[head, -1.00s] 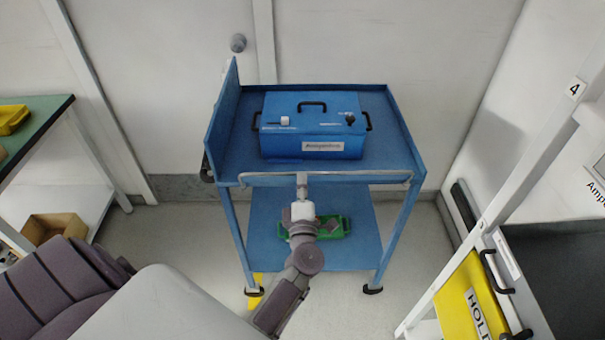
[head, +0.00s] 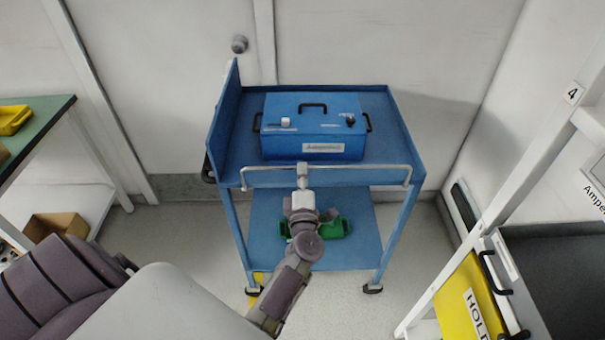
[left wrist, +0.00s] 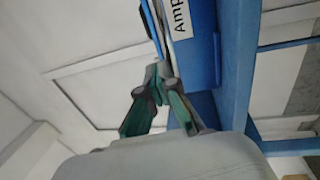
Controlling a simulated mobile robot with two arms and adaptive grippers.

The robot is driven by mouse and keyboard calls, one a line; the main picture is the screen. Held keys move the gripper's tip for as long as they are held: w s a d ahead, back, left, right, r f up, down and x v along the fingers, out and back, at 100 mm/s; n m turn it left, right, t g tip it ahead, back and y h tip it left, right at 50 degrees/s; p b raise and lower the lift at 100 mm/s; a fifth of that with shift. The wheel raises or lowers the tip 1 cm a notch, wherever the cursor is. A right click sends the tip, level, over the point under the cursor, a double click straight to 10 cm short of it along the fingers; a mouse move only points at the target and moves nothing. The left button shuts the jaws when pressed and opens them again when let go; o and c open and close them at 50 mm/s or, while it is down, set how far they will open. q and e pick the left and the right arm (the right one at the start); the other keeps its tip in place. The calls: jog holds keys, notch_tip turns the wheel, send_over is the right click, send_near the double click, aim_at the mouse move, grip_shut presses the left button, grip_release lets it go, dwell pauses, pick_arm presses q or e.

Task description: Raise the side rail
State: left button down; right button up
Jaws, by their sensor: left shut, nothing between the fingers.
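The side rail (head: 348,166) is a thin silvery bar along the front edge of the blue cart (head: 228,168). It stands a little above the top shelf's front edge, with its bent ends at the two front corners. My left gripper (head: 303,168) is at the middle of the rail, reaching up from below and in front. Its fingers are shut with nothing between them. The tips meet or overlap the rail in the head view; contact is hard to tell. The gripper also shows in the left wrist view (left wrist: 160,80), close to the cart. My right gripper is out of view.
A blue instrument box (head: 312,148) with black handles sits on the cart's top shelf. A green tray (head: 335,228) lies on the lower shelf, partly hidden by my arm. A green-topped bench (head: 45,115) stands left; a rack with a yellow panel (head: 465,295) stands right.

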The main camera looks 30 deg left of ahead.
pick_arm(q)
jog(key=shift+f, duration=0.1)
jog(key=v, duration=0.7)
jog(key=shift+s+d, duration=0.15)
jog(key=shift+s, duration=0.05)
dwell(0.3)
